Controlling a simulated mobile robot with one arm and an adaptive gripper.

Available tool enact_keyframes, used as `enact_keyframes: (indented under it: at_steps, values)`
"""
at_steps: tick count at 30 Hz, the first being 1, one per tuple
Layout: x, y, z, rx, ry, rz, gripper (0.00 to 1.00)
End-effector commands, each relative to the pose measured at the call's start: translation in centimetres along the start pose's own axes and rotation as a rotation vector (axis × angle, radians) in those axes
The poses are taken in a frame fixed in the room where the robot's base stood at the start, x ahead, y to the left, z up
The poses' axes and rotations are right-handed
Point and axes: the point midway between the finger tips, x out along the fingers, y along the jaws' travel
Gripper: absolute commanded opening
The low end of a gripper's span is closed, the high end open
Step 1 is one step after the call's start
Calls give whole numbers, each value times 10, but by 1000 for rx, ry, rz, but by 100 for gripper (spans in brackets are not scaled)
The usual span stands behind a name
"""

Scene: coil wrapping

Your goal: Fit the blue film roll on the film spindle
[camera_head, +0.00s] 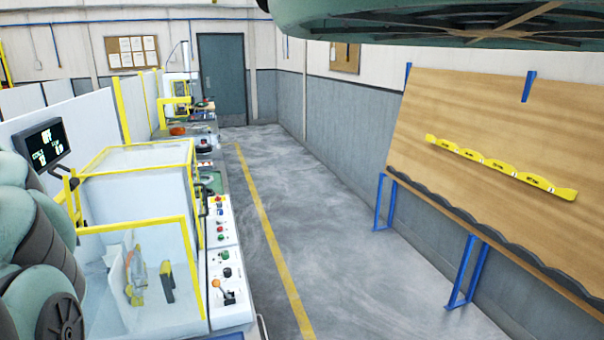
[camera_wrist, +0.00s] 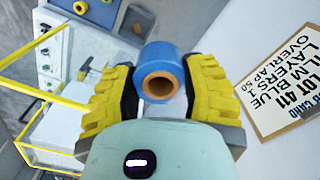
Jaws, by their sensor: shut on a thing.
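The blue film roll (camera_wrist: 157,60) shows in the wrist view with its brown hollow core facing the camera. My gripper (camera_wrist: 158,84) is shut on it, with one yellow ridged finger on each side. In the head view, small yellow, orange and dark shapes (camera_head: 135,276) show behind the clear panel of a yellow-framed enclosure (camera_head: 191,240). I cannot tell whether they are machine parts or my gripper. I cannot make out the film spindle in either view.
A card (camera_wrist: 283,92) reading lot 411, film blue, lies right of the roll. A white control panel (camera_head: 222,262) with knobs and buttons stands beside the enclosure. A dark display (camera_head: 42,144) is at left. The floor aisle (camera_head: 330,220) is clear, with a wooden board (camera_head: 470,110) at right.

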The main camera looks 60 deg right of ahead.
Motion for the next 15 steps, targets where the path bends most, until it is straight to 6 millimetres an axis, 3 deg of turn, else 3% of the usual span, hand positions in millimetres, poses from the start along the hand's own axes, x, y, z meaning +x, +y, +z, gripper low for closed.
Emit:
enact_keyframes:
  at_steps: [1, 15]
  values:
    - [-28, -1, 0, -2, 0, 0, 5]
    - [-148, -2, 0, -3, 2, -2, 5]
